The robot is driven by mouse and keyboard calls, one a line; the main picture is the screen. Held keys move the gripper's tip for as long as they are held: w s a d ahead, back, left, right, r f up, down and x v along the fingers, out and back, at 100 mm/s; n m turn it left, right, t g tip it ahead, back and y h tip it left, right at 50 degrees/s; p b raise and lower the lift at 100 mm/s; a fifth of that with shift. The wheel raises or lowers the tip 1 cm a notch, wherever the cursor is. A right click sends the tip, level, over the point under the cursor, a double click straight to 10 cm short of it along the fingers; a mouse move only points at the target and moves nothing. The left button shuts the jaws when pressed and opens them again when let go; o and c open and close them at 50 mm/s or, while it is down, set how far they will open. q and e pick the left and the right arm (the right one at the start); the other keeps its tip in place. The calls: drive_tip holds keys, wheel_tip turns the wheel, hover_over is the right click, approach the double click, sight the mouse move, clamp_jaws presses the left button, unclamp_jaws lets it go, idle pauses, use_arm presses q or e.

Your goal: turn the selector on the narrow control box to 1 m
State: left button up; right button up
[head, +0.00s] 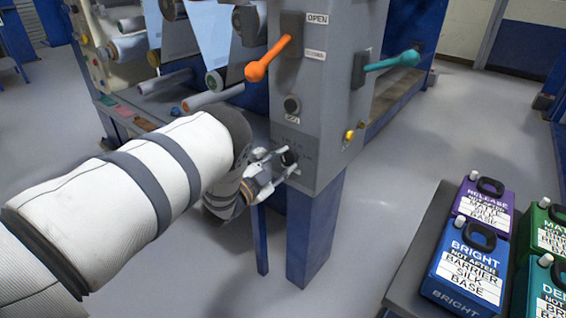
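The narrow control box (312,120) is a tall grey box on a blue leg in the middle of the head view. A black selector knob (289,157) sits low on its front face, with small markings around it that are too small to read. My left gripper (284,163) is at this knob, with its fingers around or beside it. The gap between the fingers is too small to judge, so I cannot tell whether they grip the knob. The knob's pointer direction is hidden. My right gripper is not in view.
Above the selector are a black round knob (292,105) and an orange lever (268,60). A teal lever (392,61) and a yellow button (349,135) are on the box's right side. Labelled containers (467,262) stand on a grey table at lower right. Rollers (213,96) are at left.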

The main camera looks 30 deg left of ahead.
use_arm(q)
drive_tip(key=o, duration=0.3)
drive_tip(key=shift+o, duration=0.2)
drive_tip(key=s, duration=1.2)
drive_tip(key=shift+a, duration=0.45)
